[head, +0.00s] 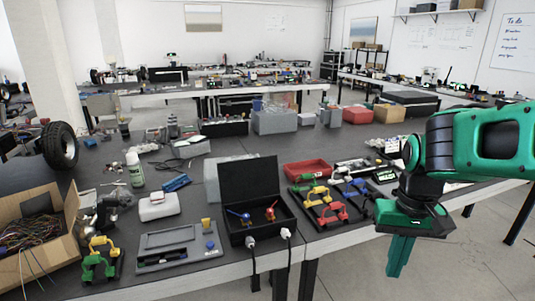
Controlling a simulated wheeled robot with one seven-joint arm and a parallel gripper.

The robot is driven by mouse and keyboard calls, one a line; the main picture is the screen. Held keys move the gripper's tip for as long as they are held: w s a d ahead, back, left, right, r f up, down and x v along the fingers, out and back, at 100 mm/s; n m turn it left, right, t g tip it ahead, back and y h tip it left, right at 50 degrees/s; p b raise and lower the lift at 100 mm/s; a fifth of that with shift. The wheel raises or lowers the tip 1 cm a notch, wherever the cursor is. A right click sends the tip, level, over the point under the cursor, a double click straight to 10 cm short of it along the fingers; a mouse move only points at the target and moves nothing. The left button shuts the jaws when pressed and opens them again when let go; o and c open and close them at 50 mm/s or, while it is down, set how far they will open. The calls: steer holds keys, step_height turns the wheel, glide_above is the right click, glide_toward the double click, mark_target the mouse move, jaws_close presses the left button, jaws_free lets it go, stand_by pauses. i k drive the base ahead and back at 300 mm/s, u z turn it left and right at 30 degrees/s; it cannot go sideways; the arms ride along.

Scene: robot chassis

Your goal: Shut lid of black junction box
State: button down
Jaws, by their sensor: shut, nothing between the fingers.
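A black junction box (261,232) stands near the front edge of the workbench, in the middle of the head view. Its black lid (250,187) stands up at the back, open. A blue part (240,214) and an orange-red part (271,211) show inside the box. Two white plugs with dark cables are at its front, hanging over the table edge. My green gripper (398,262) is to the right of the box, apart from it, beyond the bench's front edge. It points down, its fingers are together, and it holds nothing.
A black tray of red and yellow clamps (332,216) lies between the box and my gripper. A red bin (306,169) is behind it. A grey panel (178,240) lies left of the box, and a cardboard box of wires (28,250) stands at far left.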

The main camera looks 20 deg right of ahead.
mark_target(244, 179)
steer(key=z, duration=0.05)
steer(key=i, duration=1)
